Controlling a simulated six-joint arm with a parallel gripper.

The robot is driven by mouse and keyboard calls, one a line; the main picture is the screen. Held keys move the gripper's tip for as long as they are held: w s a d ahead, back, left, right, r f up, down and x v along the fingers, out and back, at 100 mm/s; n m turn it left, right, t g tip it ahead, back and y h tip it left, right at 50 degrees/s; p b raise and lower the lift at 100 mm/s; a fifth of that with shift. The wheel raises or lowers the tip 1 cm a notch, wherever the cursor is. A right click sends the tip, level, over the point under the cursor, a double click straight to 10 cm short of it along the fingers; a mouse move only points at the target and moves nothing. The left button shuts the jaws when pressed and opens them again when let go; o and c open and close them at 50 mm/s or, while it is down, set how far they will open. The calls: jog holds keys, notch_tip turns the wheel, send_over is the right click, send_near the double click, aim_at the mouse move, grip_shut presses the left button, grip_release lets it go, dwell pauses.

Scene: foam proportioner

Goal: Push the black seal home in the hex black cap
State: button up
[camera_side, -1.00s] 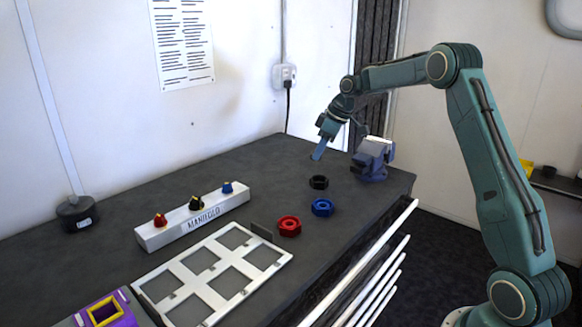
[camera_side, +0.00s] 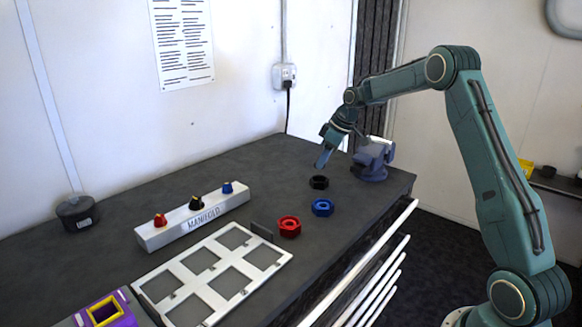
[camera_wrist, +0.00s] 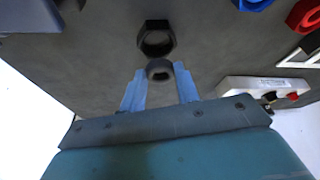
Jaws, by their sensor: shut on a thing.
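The hex black cap (camera_side: 319,182) lies on the dark bench top, and in the wrist view it shows its open middle (camera_wrist: 145,40). My gripper (camera_side: 321,163) is just above the cap in the side view, fingers pointing down. In the wrist view its two blue fingers (camera_wrist: 160,76) are shut on the black seal (camera_wrist: 159,66), a small dark ring held at the fingertips. There the seal appears just below the cap in the picture. I cannot tell whether they touch. The seal cannot be made out in the side view.
A blue hex cap (camera_side: 322,207) and a red hex cap (camera_side: 289,226) lie nearby, towards the front. A blue-grey vise (camera_side: 371,160) stands to the right of the black cap. A white manifold with knobs (camera_side: 192,217) and a white frame (camera_side: 151,290) are to the left.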

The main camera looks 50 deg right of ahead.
jog(key=shift+f, duration=1.85)
jog(key=o, duration=1.3)
jog(key=shift+o, duration=0.2)
jog(key=shift+r, duration=0.1)
jog(key=shift+r, duration=2.9)
